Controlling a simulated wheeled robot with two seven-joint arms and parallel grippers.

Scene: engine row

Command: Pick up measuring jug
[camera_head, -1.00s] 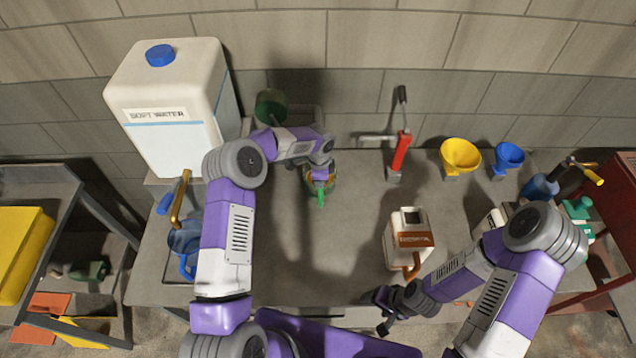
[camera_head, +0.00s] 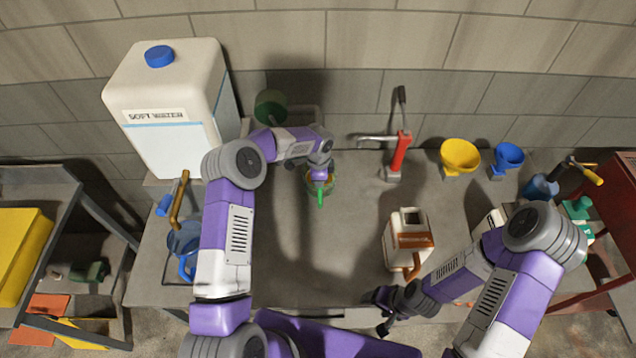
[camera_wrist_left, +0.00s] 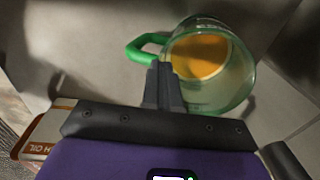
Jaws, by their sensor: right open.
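The measuring jug is clear with a green handle (camera_head: 320,198) and stands around the middle of the bench. In the left wrist view the jug (camera_wrist_left: 232,85) shows orange-yellow liquid inside and its green handle (camera_wrist_left: 140,48) to the left. My left gripper (camera_wrist_left: 160,70) has its fingers close together at the handle, apparently shut on it. In the head view my left gripper (camera_head: 320,172) hides part of the jug. I cannot tell whether the jug touches the bench. My right gripper (camera_head: 382,311) is open and empty near the bench's front edge.
A white oil can (camera_head: 408,240) stands right of centre. A soft water tank (camera_head: 170,110) and a blue-handled jug (camera_head: 185,250) are at left.

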